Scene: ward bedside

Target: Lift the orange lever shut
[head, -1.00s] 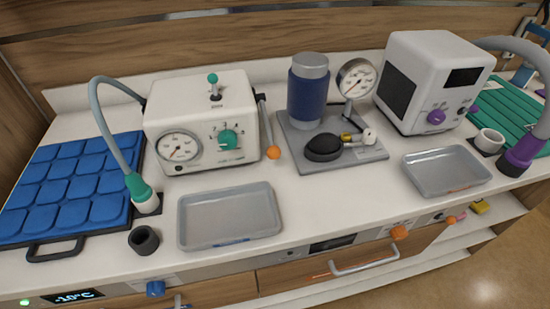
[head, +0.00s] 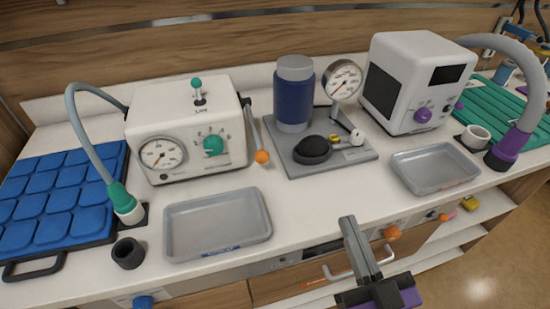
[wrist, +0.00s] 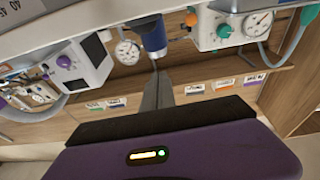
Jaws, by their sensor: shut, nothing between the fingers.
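The orange lever (head: 262,157) is a grey rod with an orange ball at its end. It hangs down, slightly tilted, on the right side of the white machine (head: 190,130) with a gauge and teal knobs. Its orange ball also shows small in the wrist view (wrist: 191,18). My gripper (head: 348,222) is shut and empty, in front of the counter at the lower right of the head view, well to the right of the lever and apart from it. Its closed fingers also show in the wrist view (wrist: 157,88).
A grey tray (head: 217,254) lies in front of the white machine. Right of the lever stand a grey base (head: 350,158) with a blue cylinder, gauge and black bulb, then another tray (head: 435,188) and a white box with a purple knob (head: 385,75). Counter between the trays is clear.

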